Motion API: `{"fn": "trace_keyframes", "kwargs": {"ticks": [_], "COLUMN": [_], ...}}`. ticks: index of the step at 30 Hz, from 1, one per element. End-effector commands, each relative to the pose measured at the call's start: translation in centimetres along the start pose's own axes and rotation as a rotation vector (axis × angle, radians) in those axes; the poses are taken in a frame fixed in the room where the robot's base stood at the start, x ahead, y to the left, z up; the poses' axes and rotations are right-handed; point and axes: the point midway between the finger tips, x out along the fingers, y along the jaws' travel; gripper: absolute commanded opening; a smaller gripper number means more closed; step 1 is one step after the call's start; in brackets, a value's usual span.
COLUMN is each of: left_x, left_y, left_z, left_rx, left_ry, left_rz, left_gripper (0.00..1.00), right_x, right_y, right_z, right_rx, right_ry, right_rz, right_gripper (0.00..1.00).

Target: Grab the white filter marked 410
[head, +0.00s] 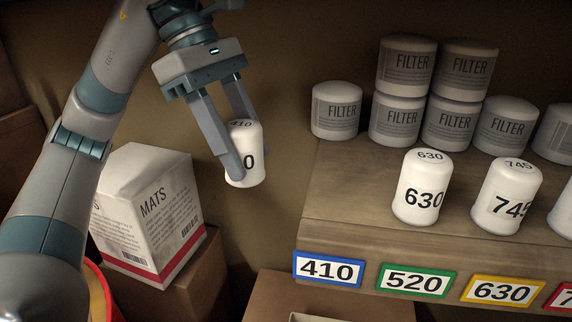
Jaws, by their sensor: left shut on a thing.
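The white filter marked 410 (246,138) is held in the air in the head view, left of the shelf. My left gripper (238,165) points down and is shut on it, one finger on each side. The filter is roughly upright and slightly tilted, clear of the shelf. My right gripper is not in view.
A wooden shelf (340,215) holds white filters marked 630 (420,190) and 745 (506,200), with several grey FILTER cans (405,65) behind. Front labels include a blue-framed 410 (328,269); the shelf above it is bare. A MATS box (150,215) stands at left on a brown carton (190,285).

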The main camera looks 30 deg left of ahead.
Motion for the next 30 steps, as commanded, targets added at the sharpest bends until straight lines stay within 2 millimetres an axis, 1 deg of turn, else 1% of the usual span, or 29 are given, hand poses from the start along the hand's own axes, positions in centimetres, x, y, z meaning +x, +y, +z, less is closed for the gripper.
{"fn": "trace_keyframes", "kwargs": {"ticks": [1,3,6,9,14,30], "left_x": [-0.2,-0.7,-1.2,-1.6,-1.8,-1.8], "left_y": [0.0,0.0,0.0,0.0,0.0,0.0], "left_z": [-1.0,-1.9,-3.0,-3.5,-3.9,-3.8], "left_rx": [-0.005,-0.003,-0.003,-0.001,0.0,0.0], "left_ry": [-0.002,-0.002,-0.001,-0.001,-0.001,0.0], "left_rz": [0.002,0.001,0.0,0.0,0.0,0.0], "left_gripper": [0.16,0.16,0.16,0.16,0.16,0.16], "right_x": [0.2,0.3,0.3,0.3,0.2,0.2], "right_y": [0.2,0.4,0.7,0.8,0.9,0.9], "right_z": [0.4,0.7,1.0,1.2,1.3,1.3], "right_rx": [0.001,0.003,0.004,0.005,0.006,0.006], "right_ry": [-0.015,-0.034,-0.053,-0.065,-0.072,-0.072], "right_rz": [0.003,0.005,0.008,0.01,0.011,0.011], "right_gripper": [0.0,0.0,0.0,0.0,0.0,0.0]}}
